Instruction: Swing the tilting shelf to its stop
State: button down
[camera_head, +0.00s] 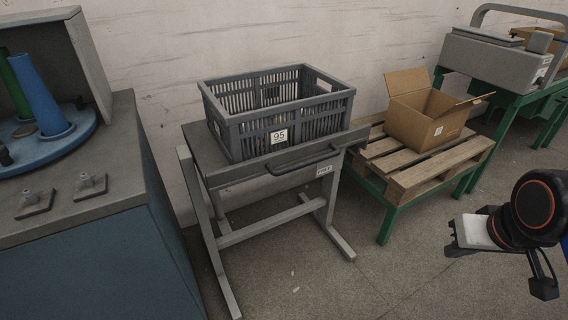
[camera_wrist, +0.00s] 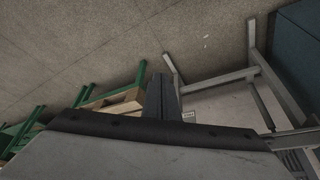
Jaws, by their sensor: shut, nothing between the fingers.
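The tilting shelf (camera_head: 210,168) is a grey tray on a steel stand, with a dark bar handle (camera_head: 303,160) along its front edge and a small white label. A grey slatted crate marked 95 (camera_head: 242,134) stands on it. The shelf looks roughly level, leaning slightly if at all; I cannot tell its exact angle. My gripper (camera_head: 456,249) is at the right of the head view, well apart from the handle. Its shut, empty fingers (camera_wrist: 161,97) show as a dark upright piece in the wrist view. The stand's legs (camera_wrist: 262,88) show at the right there.
A wooden pallet (camera_head: 420,172) on a green stand holds an open cardboard box (camera_head: 425,114), right of the shelf. A grey machine (camera_head: 500,55) is on a green table behind. A blue-grey cabinet (camera_head: 90,250) with a blue cone stands close at the left. The floor in front is clear.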

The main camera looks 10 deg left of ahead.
dwell(0.4)
jog(key=c, duration=2.2)
grip_release()
jog(key=o, duration=0.5)
jog(key=shift+w+a+r, duration=0.1)
jog(key=shift+w+r, duration=0.1)
notch_tip(320, 180, up, 17)
jog(key=m+g+y, duration=0.1)
jog(key=m+g, duration=0.2)
jog(key=m, duration=0.8)
send_over(310, 160)
jog(key=s+d, duration=0.2)
jog(key=s, duration=0.1)
jog(key=w+f, duration=0.1)
jog(key=f, duration=0.4)
jog(key=w+a+f, duration=0.1)
jog(key=f, duration=1.1)
jog(key=shift+w+a, duration=0.35)
jog(key=shift+w, duration=0.05)
grip_shut()
